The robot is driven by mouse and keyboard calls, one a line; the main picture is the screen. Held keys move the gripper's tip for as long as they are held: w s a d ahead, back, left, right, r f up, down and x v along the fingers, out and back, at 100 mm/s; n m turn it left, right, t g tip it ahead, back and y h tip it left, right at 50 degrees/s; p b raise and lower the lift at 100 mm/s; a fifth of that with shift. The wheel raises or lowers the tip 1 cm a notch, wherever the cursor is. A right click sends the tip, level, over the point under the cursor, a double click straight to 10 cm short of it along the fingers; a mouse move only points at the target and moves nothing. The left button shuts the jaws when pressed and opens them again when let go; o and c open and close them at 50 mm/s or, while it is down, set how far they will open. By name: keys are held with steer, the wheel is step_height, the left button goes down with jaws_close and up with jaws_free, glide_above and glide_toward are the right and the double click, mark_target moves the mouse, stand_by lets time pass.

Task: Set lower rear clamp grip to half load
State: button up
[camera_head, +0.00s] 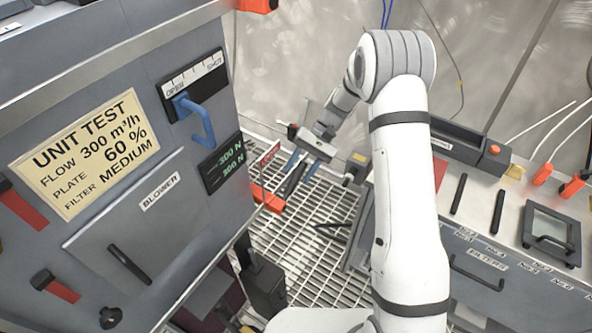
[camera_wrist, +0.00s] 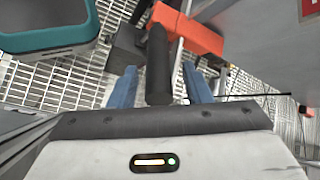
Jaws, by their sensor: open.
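An orange clamp (camera_head: 268,198) with a black grip (camera_head: 293,180) sits low beyond the grey cabinet's corner. In the wrist view the orange clamp body (camera_wrist: 186,30) is at the top, and its black grip (camera_wrist: 159,65) points down between my two blue fingers. My gripper (camera_head: 300,166) is open, with one finger on each side of the grip. A gap shows on both sides in the wrist view (camera_wrist: 160,88); I cannot tell the depth. A dark display (camera_head: 222,162) on the cabinet shows two green force lines, apparently both 300 N.
The grey cabinet (camera_head: 140,215) stands left, with a blue lever (camera_head: 198,118) under an OPEN–SHUT scale. A bench with a filters drawer (camera_head: 500,270) is at right. Floor grating (camera_head: 300,225) lies between. A teal-rimmed box (camera_wrist: 45,25) is at the wrist view's upper left.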

steer(key=v, duration=0.7)
steer(key=shift+r, duration=0.1)
steer(key=shift+s+d+r, duration=0.1)
steer(key=shift+r, duration=0.2)
steer(key=s+d+r+t+h+p, duration=0.1)
steer(key=s+d+r+t+h, duration=0.4)
steer(key=s+r, duration=0.7)
steer(key=s+d+r+t, duration=0.2)
steer(key=s+d, duration=0.1)
steer(key=s, duration=0.4)
steer(key=s+d+r+t+h+p, duration=0.1)
steer(key=s+d+r+t, duration=0.1)
steer(key=s+d, duration=0.2)
steer(key=s, duration=0.3)
steer(key=shift+r+n+h+p, duration=0.3)
